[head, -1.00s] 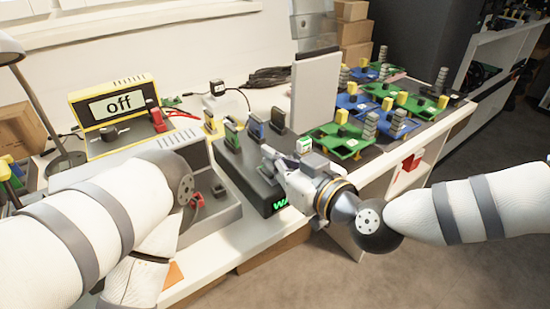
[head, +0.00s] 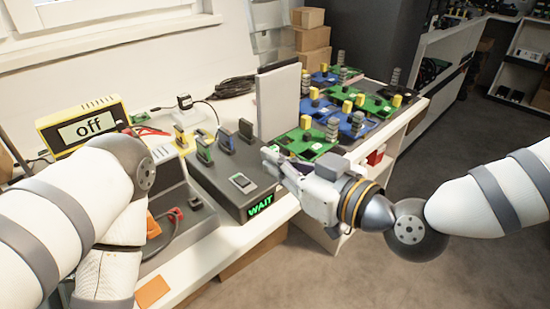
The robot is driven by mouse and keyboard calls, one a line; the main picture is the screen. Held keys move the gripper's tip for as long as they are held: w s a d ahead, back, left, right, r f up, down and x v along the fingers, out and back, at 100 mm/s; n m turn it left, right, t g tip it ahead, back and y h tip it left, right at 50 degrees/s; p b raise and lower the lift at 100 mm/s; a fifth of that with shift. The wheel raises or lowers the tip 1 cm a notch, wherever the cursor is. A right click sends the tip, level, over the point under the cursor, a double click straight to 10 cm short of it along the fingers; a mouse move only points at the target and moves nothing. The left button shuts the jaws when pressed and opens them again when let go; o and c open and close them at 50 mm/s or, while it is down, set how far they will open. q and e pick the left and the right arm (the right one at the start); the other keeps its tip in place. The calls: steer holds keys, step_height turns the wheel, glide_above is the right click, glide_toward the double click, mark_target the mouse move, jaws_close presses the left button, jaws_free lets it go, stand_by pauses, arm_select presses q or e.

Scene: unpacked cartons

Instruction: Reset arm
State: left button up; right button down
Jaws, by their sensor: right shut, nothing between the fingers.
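My right gripper (head: 268,158) is in the middle of the head view. It is shut and empty, at the right side of the dark box with a green "WAIT" display (head: 260,206). A small dark module with a light face (head: 241,183) lies on top of that box, left of the gripper. My left arm comes in from the left and bends down over the grey tray; its gripper is not in view.
A yellow meter reading "off" (head: 83,128) stands at the left. A pale upright panel (head: 278,103) stands behind the box. Green and blue circuit boards (head: 352,122) cover the table's right part. Open floor (head: 430,145) lies to the right.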

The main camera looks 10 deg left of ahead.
steer(key=s+d+f+m+g+h, duration=0.35)
steer(key=s+f, duration=0.35)
steer(key=f, duration=0.4)
steer(key=s+d+f+m+g+h, duration=0.2)
steer(key=s+d+f, duration=0.3)
steer(key=s+f, duration=0.5)
steer(key=s+d+f+m+g+h, duration=0.2)
steer(key=s+d+f, duration=0.3)
steer(key=s+d, duration=0.4)
steer(key=s+d+f+m+g+h+p, duration=0.1)
steer(key=s+d+f+m+g+h, duration=0.2)
steer(key=s+d, duration=0.7)
steer(key=shift+s+d+f+g+h, duration=0.3)
steer(key=shift+s+f+g+h, duration=0.6)
steer(key=shift+h, duration=0.25)
